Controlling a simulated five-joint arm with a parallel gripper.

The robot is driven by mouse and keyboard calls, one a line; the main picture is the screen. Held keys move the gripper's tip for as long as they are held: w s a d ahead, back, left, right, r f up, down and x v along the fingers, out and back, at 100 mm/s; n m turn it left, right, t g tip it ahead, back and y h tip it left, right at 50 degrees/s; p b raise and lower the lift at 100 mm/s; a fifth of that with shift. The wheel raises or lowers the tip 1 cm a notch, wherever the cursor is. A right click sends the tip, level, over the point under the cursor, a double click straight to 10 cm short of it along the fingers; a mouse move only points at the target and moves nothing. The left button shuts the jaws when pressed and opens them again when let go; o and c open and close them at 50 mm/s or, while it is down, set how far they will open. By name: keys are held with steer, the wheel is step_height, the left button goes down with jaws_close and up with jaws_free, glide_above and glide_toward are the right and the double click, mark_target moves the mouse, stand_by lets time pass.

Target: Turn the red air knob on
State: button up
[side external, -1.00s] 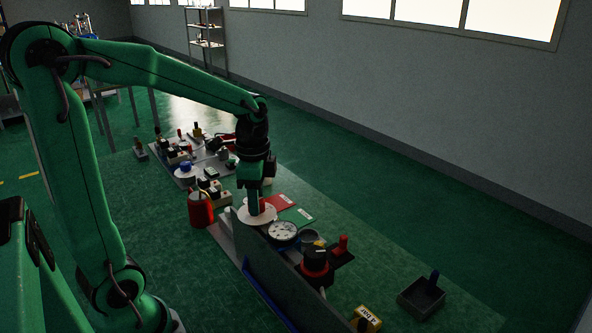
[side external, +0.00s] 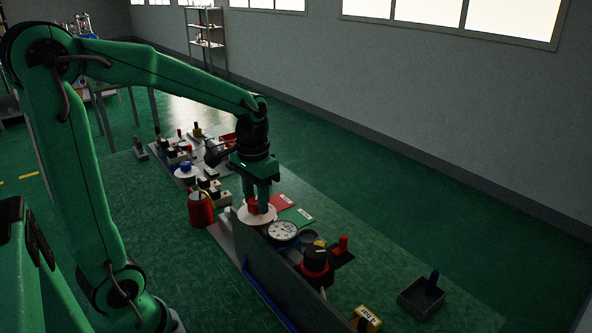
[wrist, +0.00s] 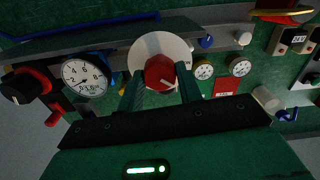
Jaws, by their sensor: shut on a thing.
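The red air knob (wrist: 160,73) sits on a round white plate (wrist: 147,50) in the wrist view, with a pale mark pointing to the lower right. My gripper (wrist: 160,88) has one finger on each side of the knob and is shut on it. In the side view, the red knob (side external: 253,207) shows between the two green fingers of my gripper (side external: 257,199), above the white plate (side external: 258,219). The fingers hide part of the knob.
A round gauge (side external: 283,231) stands close beside the plate, with a black knob on a red body (side external: 316,258) beyond it. A red canister (side external: 201,211) is to the left. A dark tray (side external: 421,298) and a yellow tag (side external: 367,318) lie at the lower right.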

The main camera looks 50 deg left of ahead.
mark_target(256, 200)
steer(key=n, duration=0.3)
steer(key=shift+n, duration=2.3)
steer(key=o, duration=1)
steer(key=shift+r, duration=0.15)
steer(key=shift+r, duration=3.8)
